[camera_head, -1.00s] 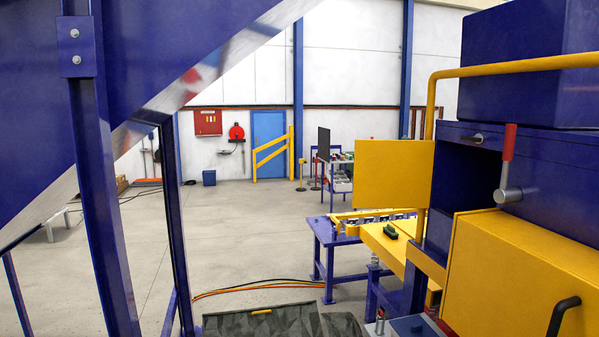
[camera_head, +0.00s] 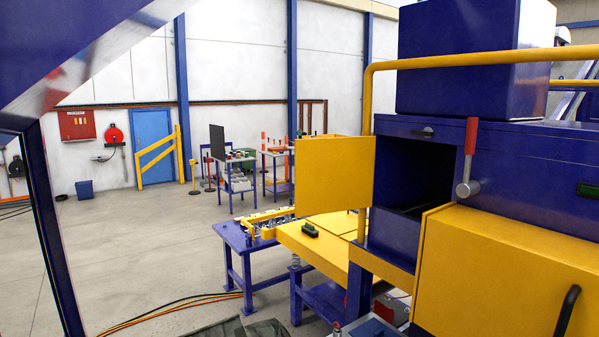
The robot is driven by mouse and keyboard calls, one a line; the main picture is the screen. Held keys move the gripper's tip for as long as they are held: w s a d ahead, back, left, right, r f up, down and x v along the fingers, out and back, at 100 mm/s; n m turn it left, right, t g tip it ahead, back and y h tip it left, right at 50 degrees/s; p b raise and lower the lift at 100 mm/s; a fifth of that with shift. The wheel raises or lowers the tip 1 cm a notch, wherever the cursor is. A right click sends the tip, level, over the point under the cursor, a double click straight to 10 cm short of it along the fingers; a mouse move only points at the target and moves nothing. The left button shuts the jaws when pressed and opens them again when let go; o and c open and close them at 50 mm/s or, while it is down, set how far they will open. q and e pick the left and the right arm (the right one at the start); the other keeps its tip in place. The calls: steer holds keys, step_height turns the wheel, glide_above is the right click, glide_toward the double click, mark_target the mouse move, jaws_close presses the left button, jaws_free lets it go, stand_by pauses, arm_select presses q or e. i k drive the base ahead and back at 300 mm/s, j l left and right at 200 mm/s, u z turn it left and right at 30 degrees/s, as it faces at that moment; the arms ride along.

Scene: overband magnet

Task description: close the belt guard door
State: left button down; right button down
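A flat yellow door panel (camera_head: 335,172) stands out to the left of a dark opening (camera_head: 413,175) in the blue machine housing (camera_head: 500,152). It looks like an open door, with the opening uncovered. A larger yellow guard (camera_head: 505,275) with a black handle (camera_head: 566,312) is at the lower right, in front of the housing. I cannot tell for certain which of the two yellow parts is the belt guard door. Neither of my grippers is in view.
A yellow rail (camera_head: 367,130) runs up and over the housing beside the door panel. A red-handled lever (camera_head: 470,140) sticks out by the opening. A blue table (camera_head: 245,240) and yellow chute (camera_head: 320,240) stand below. Cables (camera_head: 165,312) cross the floor; the left floor is open.

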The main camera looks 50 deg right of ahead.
mark_target(332, 175)
steer(key=i+j+z, duration=0.15)
steer(key=i+z, duration=0.3)
steer(key=i+j+z, duration=0.85)
steer(key=k+l, duration=0.05)
steer(key=l, duration=0.05)
